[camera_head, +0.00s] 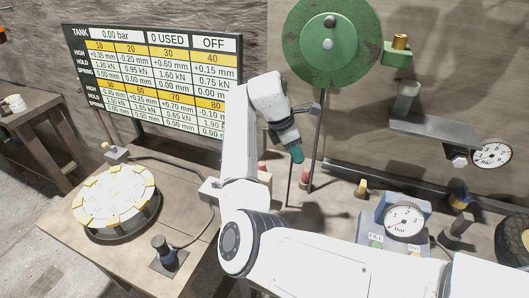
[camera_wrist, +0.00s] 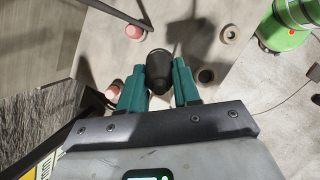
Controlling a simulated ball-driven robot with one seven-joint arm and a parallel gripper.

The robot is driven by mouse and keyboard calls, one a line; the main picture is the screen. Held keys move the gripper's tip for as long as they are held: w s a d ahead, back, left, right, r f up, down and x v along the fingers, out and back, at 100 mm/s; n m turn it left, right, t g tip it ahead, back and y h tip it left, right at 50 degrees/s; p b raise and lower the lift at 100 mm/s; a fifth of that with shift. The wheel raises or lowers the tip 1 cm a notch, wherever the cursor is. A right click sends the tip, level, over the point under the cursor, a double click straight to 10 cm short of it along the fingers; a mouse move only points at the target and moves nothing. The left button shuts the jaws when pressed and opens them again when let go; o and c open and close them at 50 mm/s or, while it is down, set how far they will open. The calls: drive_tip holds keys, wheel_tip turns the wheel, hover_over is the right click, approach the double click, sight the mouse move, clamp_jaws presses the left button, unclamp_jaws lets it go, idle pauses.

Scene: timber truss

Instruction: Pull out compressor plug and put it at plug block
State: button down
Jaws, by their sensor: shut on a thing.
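My gripper (camera_wrist: 158,85) has its teal fingers closed on a dark round-ended plug (camera_wrist: 159,66) in the wrist view. I cannot tell from its look alone that this is the compressor plug. In the head view my gripper (camera_head: 297,154) hangs over the bench at centre; the plug hardly shows there. Below it in the wrist view is a pale surface with a dark hole (camera_wrist: 206,75) and a ringed hole (camera_wrist: 230,34) to the right of the plug. I cannot tell for sure whether this is the plug block. Contact between plug and surface is unclear.
Red-topped pegs (camera_head: 305,178) stand near my gripper. A blue-grey gauge unit (camera_head: 405,222) sits at lower right. A round segmented dial (camera_head: 117,196) and a dark joystick-like handle (camera_head: 163,251) are on the left table. A tank board (camera_head: 152,75) and green disc (camera_head: 333,42) stand behind.

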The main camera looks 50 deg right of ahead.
drive_tip(key=s+m, duration=0.1)
drive_tip(key=m, duration=0.1)
drive_tip(key=s+m+y+p, duration=0.1)
drive_tip(key=m, duration=0.1)
drive_tip(key=shift+d+y, duration=0.15)
drive_tip(key=shift+y, duration=0.15)
drive_tip(key=s+a+f+m+t+y+p, duration=0.1)
drive_tip(key=a+m, duration=0.4)
drive_tip(key=m, duration=0.5)
drive_tip(key=s+a+f+m+t+y+p, duration=0.1)
drive_tip(key=a+m, duration=0.4)
drive_tip(key=m, duration=0.6)
drive_tip(key=shift+s+a+f+t+p, duration=0.3)
drive_tip(key=shift+s+a+f+p, duration=0.15)
drive_tip(key=shift+f+p, duration=0.6)
drive_tip(key=shift+d+r, duration=0.1)
drive_tip(key=shift+r, duration=0.05)
drive_tip(key=shift+f+b, duration=3.15)
drive_tip(key=shift+f, duration=2.65)
drive_tip(key=shift+p, duration=0.5)
